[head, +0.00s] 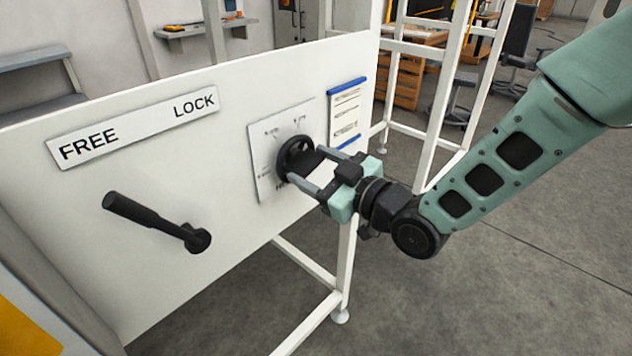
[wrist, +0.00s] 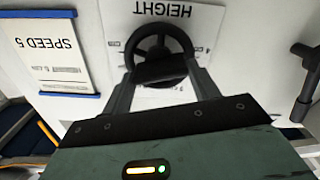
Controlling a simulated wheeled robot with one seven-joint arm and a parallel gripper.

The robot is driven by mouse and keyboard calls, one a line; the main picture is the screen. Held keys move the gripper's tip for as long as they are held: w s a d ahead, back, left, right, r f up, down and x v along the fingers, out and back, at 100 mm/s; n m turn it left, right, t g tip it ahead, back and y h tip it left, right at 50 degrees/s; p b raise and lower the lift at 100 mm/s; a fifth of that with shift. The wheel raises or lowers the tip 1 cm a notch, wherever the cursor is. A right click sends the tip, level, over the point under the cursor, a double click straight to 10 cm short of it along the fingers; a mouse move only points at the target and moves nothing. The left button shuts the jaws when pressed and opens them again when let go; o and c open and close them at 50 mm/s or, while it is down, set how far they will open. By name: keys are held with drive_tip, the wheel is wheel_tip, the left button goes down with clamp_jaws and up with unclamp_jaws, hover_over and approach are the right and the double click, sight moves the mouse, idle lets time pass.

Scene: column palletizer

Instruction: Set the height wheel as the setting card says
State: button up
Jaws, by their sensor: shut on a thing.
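The black height wheel (head: 293,152) sits on a white dial plate (head: 262,140) on the panel. In the wrist view the wheel (wrist: 160,50) appears below the upside-down word HEIGHT. My gripper (head: 303,165) is shut on the wheel, with one finger at each side; its fingers also show in the wrist view (wrist: 162,75). The dial marks are too small or covered to read, and I cannot tell the wheel's setting. The setting card (head: 345,112), white with blue edges, is right of the dial. In the wrist view the card (wrist: 55,52) shows SPEED 5 upside down; its other lines are unreadable.
A black lever (head: 150,220) sticks out of the panel at the left, its handle towards FREE on the FREE/LOCK plate (head: 135,127). White frame posts (head: 445,95) stand behind the panel at the right.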

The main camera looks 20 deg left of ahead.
drive_tip(key=n+b, duration=0.2)
drive_tip(key=b, duration=0.1)
drive_tip(key=n+b, duration=0.2)
drive_tip(key=b, duration=0.2)
drive_tip(key=shift+s+f, duration=0.15)
drive_tip(key=shift+f, duration=0.25)
drive_tip(key=n+b, duration=0.3)
drive_tip(key=b, duration=0.2)
drive_tip(key=shift+r, duration=0.2)
drive_tip(key=shift+n, duration=0.4)
drive_tip(key=o, duration=1)
drive_tip(key=shift+r, duration=0.1)
drive_tip(key=b+v, duration=0.2)
drive_tip(key=v, duration=1.5)
drive_tip(key=shift+s+d, duration=0.15)
drive_tip(key=shift+d, duration=0.05)
